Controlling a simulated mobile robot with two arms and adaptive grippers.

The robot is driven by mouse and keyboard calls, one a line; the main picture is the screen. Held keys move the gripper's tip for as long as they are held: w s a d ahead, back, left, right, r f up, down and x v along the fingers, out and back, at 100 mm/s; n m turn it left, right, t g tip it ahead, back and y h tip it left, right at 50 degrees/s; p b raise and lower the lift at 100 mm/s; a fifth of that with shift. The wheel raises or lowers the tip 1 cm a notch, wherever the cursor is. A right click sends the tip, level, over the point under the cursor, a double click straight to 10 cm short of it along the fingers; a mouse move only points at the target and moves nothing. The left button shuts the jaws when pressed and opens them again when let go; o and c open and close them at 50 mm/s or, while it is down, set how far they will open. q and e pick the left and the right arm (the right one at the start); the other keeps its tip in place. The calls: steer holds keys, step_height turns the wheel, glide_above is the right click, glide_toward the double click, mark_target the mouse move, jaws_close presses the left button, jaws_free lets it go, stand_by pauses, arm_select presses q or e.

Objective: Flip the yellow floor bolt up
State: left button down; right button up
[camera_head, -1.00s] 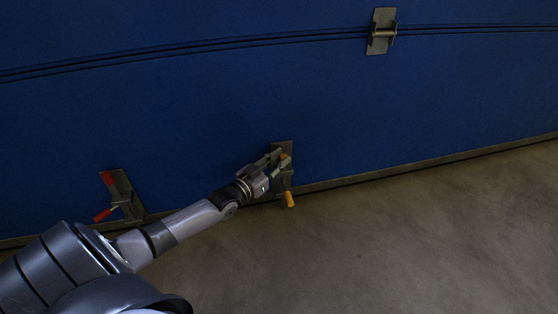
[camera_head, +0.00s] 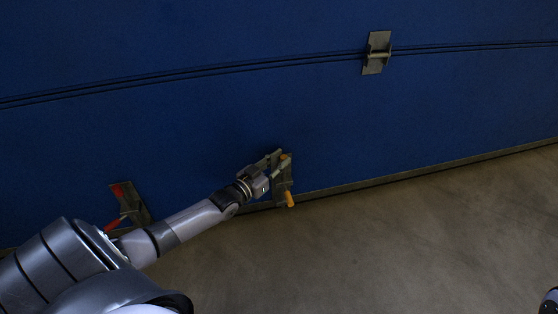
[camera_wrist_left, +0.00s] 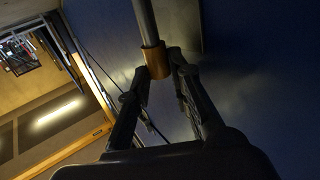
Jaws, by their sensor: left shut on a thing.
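The yellow floor bolt has a grey plate (camera_head: 287,183) low on the blue door, near the floor edge. One orange-yellow end (camera_head: 290,199) hangs at its lower side, and another orange-yellow part shows at the top by my fingers. My left gripper (camera_head: 281,160) is at the upper part of this bolt. In the left wrist view, an orange-yellow collar (camera_wrist_left: 156,62) on a grey rod (camera_wrist_left: 146,22) lies between the tips of my left gripper (camera_wrist_left: 157,78), which is shut on it.
A red bolt (camera_head: 117,190) on a grey plate is on the door at left, partly behind my left arm. A grey hinge (camera_head: 376,52) sits on the door seam at upper right. The concrete floor (camera_head: 400,240) at lower right is bare.

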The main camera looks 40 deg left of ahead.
arm_select(q)
steer(key=shift+r, duration=0.3)
steer(key=c, duration=1.7)
jaws_free()
steer(key=shift+f, duration=0.1)
steer(key=shift+s, duration=0.2)
steer(key=s, duration=0.4)
steer(key=s+a, duration=0.1)
steer(key=s, duration=0.6)
steer(key=shift+s+a, duration=0.2)
steer(key=shift+s, duration=0.1)
